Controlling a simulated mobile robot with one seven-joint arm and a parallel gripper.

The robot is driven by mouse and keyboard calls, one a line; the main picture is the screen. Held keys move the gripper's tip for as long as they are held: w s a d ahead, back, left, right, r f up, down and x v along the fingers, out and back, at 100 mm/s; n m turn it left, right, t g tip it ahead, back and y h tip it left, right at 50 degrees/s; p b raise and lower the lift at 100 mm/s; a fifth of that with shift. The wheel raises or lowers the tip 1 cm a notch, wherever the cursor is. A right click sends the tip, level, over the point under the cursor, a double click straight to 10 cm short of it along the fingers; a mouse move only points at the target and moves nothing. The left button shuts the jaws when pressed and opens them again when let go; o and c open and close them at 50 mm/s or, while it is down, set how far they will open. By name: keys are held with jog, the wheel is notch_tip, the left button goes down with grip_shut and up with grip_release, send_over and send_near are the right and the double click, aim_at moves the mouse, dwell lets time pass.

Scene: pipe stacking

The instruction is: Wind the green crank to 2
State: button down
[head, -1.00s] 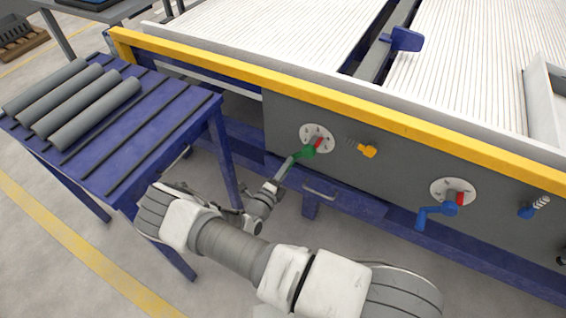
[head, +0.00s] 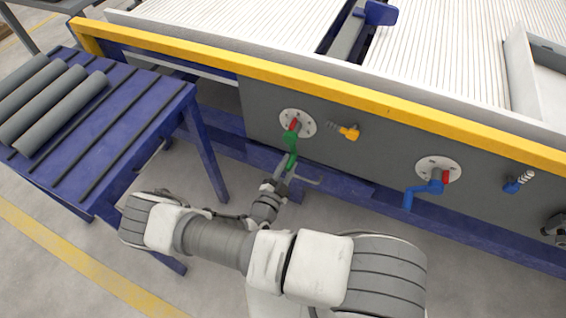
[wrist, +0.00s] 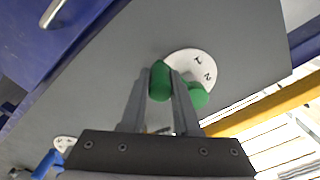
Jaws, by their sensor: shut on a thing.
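The green crank (head: 290,138) sits on a round white dial (head: 298,122) on the grey side panel. Its arm hangs down from the hub, and a red piece (head: 293,125) shows at the hub, slanting up and slightly right. My gripper (head: 281,171) reaches up from below and is shut on the crank's handle. In the wrist view, the green handle (wrist: 160,82) is between the fingers of my gripper (wrist: 161,76), with the green hub (wrist: 198,95) to its right. The dial (wrist: 188,61) shows a 2 there; the crank hides part of its face.
A yellow knob (head: 349,132) and a blue crank (head: 428,190) on its own dial lie to the right along the panel. A blue table (head: 130,105) with grey pipes (head: 50,110) stands left.

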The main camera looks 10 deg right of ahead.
jog(key=shift+s+d+r+n+p, duration=0.25)
jog(key=shift+s+d+r+n, duration=0.35)
jog(key=shift+n, duration=0.95)
jog(key=shift+s+d+r+n+p, duration=0.35)
jog(key=shift+d+r+n, duration=0.3)
jog(key=shift+n, duration=0.95)
jog(key=shift+s+d+r+n+p, duration=0.15)
jog(key=shift+s+d+r+n, duration=0.45)
jog(key=shift+n, duration=0.95)
jog(key=shift+d+f, duration=0.1)
jog(key=shift+d, duration=0.05)
jog(key=c, duration=0.6)
grip_release()
jog(key=shift+c, duration=0.2)
jog(key=shift+w, duration=0.1)
